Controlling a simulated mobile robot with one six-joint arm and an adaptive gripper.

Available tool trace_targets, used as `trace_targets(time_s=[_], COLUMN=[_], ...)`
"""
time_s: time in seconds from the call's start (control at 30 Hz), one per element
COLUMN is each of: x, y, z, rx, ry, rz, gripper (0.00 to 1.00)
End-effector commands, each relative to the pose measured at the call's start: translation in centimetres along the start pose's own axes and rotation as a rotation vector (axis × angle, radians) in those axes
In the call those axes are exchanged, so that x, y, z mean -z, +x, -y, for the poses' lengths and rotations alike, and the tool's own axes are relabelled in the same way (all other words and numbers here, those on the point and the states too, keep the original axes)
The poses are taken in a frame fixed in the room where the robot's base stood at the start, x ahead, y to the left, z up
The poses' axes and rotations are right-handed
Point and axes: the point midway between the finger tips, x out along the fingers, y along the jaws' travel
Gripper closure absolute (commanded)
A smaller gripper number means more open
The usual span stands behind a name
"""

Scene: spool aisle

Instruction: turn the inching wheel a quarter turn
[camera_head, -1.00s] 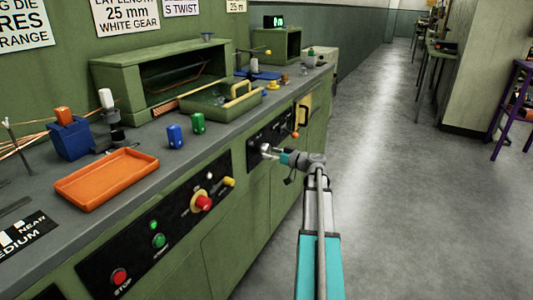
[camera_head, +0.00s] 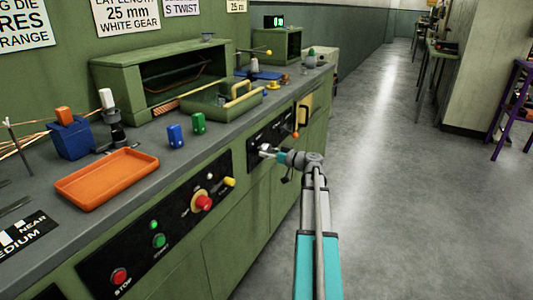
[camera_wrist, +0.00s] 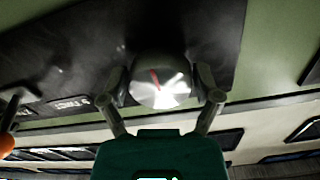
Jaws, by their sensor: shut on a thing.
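The inching wheel (camera_wrist: 160,82) is a round silvery metal knob with a red line on its face. It sits on a black panel on the front of the green bench, and it fills the middle of the wrist view. My gripper (camera_head: 266,152) reaches the panel from the right in the head view. In the wrist view its two fingers (camera_wrist: 163,92) stand on either side of the wheel and are shut on it. The red line tilts a little left of upright in the wrist view.
An orange-tipped lever (camera_head: 296,135) stands out from the panel just beyond my gripper. Nearer along the bench front are a red button (camera_head: 203,202) and a yellow knob (camera_head: 229,182). An orange tray (camera_head: 107,178) lies on the bench top.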

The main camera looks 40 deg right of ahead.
Motion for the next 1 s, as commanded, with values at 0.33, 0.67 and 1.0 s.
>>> trace_targets(time_s=[0.33, 0.67, 1.0], x=[0.02, 0.05, 0.13], y=[0.02, 0.0, 0.0], z=[0.06, 0.16, 0.3], rx=[0.002, 0.002, 0.002], ry=[0.072, 0.293, 0.612], rz=[0.0, 0.0, 0.0], gripper=[0.67, 0.67, 0.67])
